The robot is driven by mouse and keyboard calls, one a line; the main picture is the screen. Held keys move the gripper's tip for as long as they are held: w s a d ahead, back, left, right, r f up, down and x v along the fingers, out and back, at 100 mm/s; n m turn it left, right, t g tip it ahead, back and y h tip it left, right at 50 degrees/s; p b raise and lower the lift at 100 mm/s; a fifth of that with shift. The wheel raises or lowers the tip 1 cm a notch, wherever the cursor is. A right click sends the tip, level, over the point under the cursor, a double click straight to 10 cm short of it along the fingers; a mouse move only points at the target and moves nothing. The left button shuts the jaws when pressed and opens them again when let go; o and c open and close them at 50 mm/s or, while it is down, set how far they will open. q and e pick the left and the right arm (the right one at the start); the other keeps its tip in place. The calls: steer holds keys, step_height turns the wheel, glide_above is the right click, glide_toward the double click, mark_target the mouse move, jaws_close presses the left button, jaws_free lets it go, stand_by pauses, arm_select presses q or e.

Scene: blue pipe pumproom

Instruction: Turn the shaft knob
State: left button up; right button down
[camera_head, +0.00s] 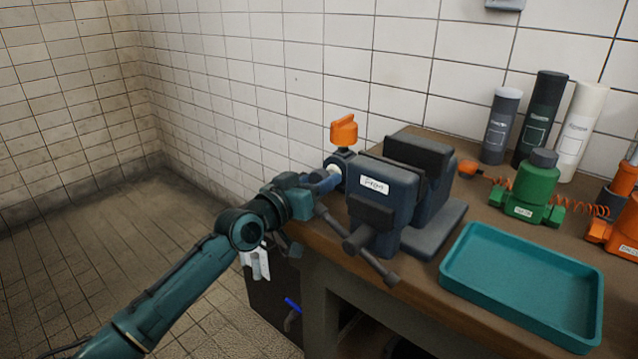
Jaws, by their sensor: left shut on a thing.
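A small dark blue unit (341,158) with an orange handle (344,130) on top stands at the back left edge of the workbench. A pale round part, seemingly the shaft knob (334,171), is on its near left side. My left gripper (328,181) reaches in from the left and is shut at this part; its fingertips are small and partly merge with the unit, so the exact grip is hard to see. My right gripper is not in view.
A dark blue vise (385,207) with a long bar handle stands just right of my left gripper. A teal tray (450,277), a green device (538,190), several bottles (541,118) and orange coiled cable fill the bench's right side. Floor at left is clear.

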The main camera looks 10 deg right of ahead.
arm_select(q)
steer(key=o, duration=1)
steer(key=shift+p+v, duration=0.9)
steer(key=shift+v, duration=5.7)
steer(key=shift+c, duration=0.5)
